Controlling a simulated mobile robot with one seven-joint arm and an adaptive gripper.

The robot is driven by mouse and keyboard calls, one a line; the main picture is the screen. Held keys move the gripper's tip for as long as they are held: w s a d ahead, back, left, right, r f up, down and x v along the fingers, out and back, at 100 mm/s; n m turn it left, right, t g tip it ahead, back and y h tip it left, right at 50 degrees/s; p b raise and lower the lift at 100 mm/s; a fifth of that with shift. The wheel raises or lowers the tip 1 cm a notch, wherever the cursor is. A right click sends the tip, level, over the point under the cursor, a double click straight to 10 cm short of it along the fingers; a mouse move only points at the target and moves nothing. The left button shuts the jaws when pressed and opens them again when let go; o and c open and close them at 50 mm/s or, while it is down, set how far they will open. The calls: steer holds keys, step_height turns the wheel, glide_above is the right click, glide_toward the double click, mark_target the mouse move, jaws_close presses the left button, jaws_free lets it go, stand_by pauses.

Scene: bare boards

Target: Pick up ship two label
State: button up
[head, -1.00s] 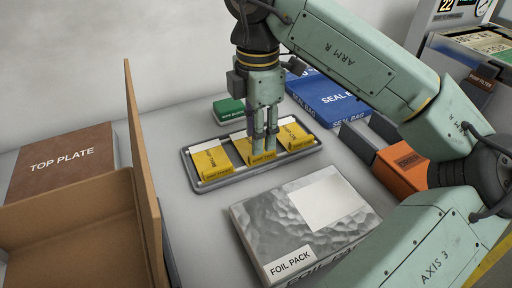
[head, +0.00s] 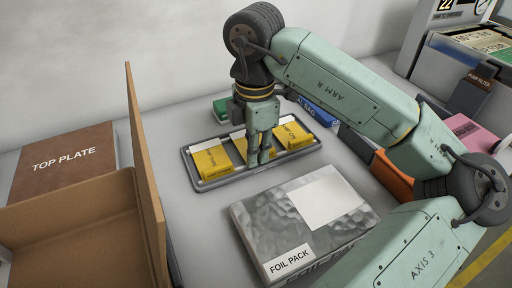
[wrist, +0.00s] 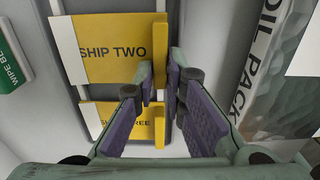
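The ship two label (wrist: 115,45) is a yellow and white card with a raised yellow front lip. It lies in the middle slot of the grey tray (head: 222,180), and the middle label (head: 241,150) is partly hidden by my gripper in the head view. My gripper (wrist: 161,75) is open, pointing down. Its purple-padded fingers stand on either side of the lip, with gaps showing. In the head view my gripper (head: 258,162) is low over the tray's front. The ship three label (wrist: 112,118) is beside it, partly covered by a finger.
Another yellow label (head: 290,133) lies at the tray's right. A foil pack (head: 300,225) stands close in front of the tray. A green box (head: 221,108) and a blue seal bag box (head: 318,115) are behind. A brown open box (head: 70,225) stands left.

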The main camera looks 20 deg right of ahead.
steer(key=shift+c, duration=0.9)
steer(key=shift+r, duration=0.1)
